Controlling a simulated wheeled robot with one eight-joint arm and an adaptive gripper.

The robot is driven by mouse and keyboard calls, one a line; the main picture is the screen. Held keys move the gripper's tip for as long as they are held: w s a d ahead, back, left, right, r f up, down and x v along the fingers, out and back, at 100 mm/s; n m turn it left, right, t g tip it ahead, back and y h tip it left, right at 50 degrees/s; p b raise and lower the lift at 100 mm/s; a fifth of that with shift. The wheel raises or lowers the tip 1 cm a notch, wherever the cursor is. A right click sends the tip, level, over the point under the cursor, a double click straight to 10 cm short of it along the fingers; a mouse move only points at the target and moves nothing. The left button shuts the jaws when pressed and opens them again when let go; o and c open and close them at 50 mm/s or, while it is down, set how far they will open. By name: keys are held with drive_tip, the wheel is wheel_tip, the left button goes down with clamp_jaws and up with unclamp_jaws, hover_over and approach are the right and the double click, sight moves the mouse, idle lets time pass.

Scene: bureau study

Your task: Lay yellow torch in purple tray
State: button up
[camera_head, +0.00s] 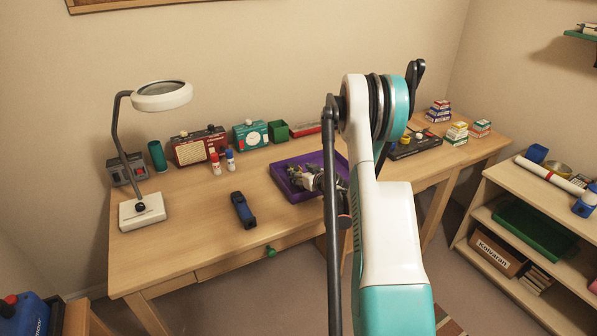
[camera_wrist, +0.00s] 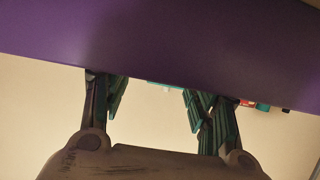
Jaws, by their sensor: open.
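The purple tray (camera_head: 284,194) lies on the desk, left of my raised arm, which hides its right part. My gripper (camera_head: 310,178) shows as a grey shape at the tray, partly behind my arm; I cannot tell whether it touches. In the wrist view my gripper (camera_wrist: 156,88) has its two fingers spread, with nothing seen between them. A broad purple surface (camera_wrist: 160,38), likely the tray, fills the top of that view beyond the fingertips. I cannot make out a yellow torch in either view.
A dark blue and black object (camera_head: 242,210) lies left of the tray. A shelf (camera_head: 490,190) is at right. The desk's front left is clear.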

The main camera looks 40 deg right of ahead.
drive_tip(key=p+v, duration=0.1)
drive_tip(key=v, duration=0.8)
drive_tip(key=shift+s, duration=0.1)
